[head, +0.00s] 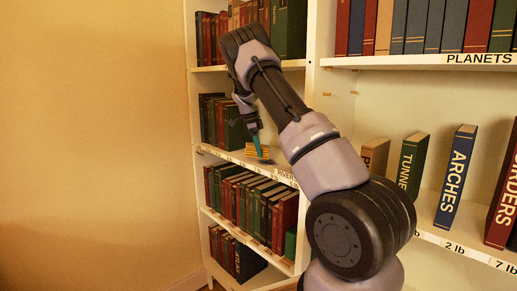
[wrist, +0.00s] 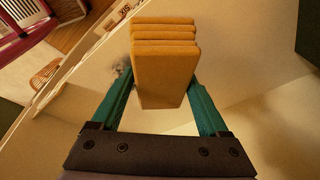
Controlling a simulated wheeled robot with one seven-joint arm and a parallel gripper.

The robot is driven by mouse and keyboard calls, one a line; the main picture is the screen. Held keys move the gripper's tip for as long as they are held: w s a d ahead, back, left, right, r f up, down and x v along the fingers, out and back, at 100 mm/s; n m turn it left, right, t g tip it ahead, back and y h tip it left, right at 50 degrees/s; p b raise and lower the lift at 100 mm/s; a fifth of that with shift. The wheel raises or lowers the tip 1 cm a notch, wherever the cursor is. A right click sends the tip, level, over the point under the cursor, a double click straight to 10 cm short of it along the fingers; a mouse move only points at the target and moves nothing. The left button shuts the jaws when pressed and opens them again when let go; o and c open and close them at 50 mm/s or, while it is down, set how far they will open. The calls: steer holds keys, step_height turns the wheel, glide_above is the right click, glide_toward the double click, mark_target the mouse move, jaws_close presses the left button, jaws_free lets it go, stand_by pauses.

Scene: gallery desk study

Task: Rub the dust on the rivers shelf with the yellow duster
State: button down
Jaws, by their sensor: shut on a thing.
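My gripper (head: 257,142) is shut on the yellow duster (head: 256,151), down at the rivers shelf (head: 283,168) in the head view. That shelf's front edge carries the RIVERS label (head: 287,177). In the wrist view the teal fingers of my gripper (wrist: 163,84) stand on either side of the ribbed, orange-yellow duster (wrist: 165,72). A grey smudge of dust (wrist: 124,73) shows on the pale shelf just left of the duster, partly hidden by the left finger. I cannot tell whether the duster touches the board.
Dark books (head: 218,122) stand on the left of the rivers shelf. A row of books (head: 252,203) fills the shelf below, and more stand above. An upright divider (head: 315,100) separates the right bay, which holds the ARCHES book (head: 455,178). The board right of the duster is bare.

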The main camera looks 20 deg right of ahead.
mark_target(268, 148)
steer(key=shift+f, duration=0.4)
steer(key=shift+s, duration=0.1)
